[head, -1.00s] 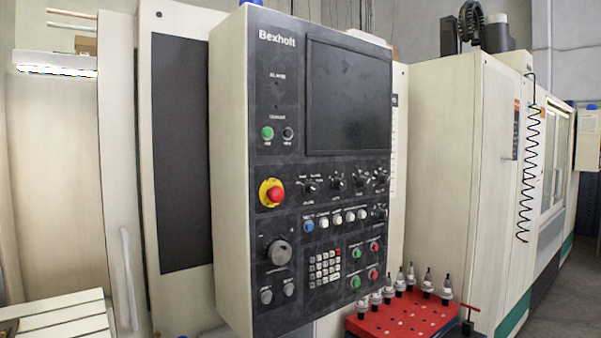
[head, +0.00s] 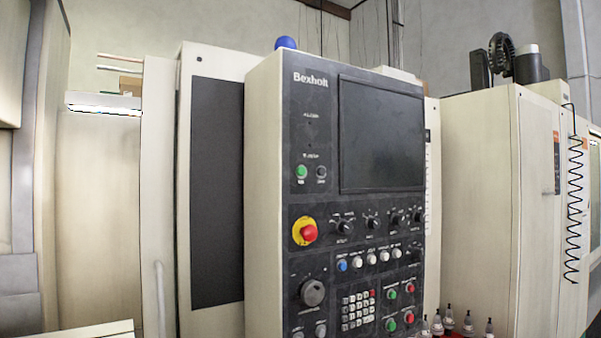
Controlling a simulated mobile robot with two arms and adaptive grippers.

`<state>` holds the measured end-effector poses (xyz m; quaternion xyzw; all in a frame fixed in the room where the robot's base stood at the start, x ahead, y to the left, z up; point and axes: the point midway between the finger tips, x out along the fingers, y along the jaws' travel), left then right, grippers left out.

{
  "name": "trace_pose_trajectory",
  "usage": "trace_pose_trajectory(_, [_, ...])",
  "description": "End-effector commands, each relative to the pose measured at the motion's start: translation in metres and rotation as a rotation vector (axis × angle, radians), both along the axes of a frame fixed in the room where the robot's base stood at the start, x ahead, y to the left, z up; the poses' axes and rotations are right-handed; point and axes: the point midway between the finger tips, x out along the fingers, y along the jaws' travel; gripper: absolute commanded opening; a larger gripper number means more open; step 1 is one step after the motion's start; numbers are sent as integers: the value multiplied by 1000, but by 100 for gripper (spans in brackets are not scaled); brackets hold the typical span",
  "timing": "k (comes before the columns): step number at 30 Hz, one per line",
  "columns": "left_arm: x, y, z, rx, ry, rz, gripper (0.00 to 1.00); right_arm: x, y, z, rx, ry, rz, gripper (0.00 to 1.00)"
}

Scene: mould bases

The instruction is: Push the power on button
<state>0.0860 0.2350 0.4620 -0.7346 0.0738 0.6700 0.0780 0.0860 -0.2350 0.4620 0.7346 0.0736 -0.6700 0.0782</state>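The control panel (head: 270,200) of the Bexholt machine stands upright in the middle of the head view, with a dark screen (head: 381,135) at its upper right. A green button (head: 301,171), which looks like the power on button, sits at the panel's upper left. A black button (head: 321,172) is just right of it. The small labels under both are too blurred to read surely. Other green buttons (head: 391,325) sit at the lower right beside red ones. Neither of my grippers is in view.
A red emergency stop (head: 308,232) on a yellow ring is below the green button. Knobs and a keypad (head: 358,309) fill the lower panel. Several tool holders (head: 467,322) show at the bottom right. A coiled black hose (head: 574,215) hangs at the right.

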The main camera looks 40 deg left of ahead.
Motion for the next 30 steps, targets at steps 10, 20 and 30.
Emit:
trace_pose_trajectory(10, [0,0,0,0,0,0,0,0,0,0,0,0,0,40])
trace_pose_trajectory(20, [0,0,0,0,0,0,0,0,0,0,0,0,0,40])
trace_pose_trajectory(30, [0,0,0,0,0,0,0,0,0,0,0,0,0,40])
